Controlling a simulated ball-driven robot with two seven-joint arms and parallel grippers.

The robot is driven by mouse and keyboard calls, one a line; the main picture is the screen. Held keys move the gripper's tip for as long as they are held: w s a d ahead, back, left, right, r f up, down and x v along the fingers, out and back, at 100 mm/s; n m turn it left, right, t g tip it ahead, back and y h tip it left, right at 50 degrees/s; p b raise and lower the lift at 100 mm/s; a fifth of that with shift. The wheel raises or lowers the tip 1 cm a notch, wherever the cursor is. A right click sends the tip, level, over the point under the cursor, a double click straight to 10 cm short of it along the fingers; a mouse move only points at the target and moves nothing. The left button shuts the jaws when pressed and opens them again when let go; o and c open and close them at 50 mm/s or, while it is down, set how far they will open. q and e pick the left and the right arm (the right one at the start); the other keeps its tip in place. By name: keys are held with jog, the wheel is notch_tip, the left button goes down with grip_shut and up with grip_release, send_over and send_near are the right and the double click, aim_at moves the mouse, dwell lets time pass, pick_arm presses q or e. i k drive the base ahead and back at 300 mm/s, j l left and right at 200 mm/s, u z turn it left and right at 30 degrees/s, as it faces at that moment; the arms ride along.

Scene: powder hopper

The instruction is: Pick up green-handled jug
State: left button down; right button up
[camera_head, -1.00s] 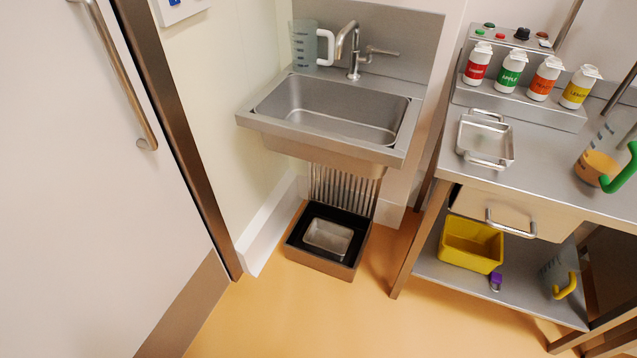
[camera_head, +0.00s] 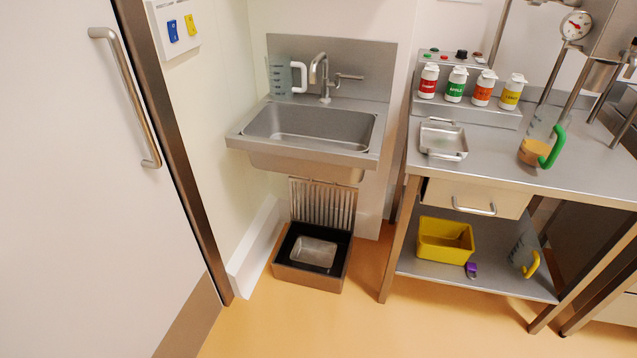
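The green-handled jug (camera_head: 536,142) stands on the steel worktop near the right side of the head view. It is clear, with orange-brown contents low inside, and its green handle (camera_head: 553,149) points to the right. A white-handled jug (camera_head: 281,77) stands behind the sink at its left. A yellow-handled jug (camera_head: 522,254) stands on the lower shelf at the right. Neither of my grippers shows in the view.
The steel worktop (camera_head: 493,165) holds a metal tray (camera_head: 443,139) and a rack with several capped bottles (camera_head: 482,88). A yellow bin (camera_head: 445,240) sits on the shelf below. A gauge (camera_head: 575,25) and metal legs stand behind the jug. Orange floor (camera_head: 400,325) in front is clear.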

aim_at(544, 138)
jog(key=z, duration=1.25)
jog(key=i+j, duration=0.3)
jog(key=j, duration=0.2)
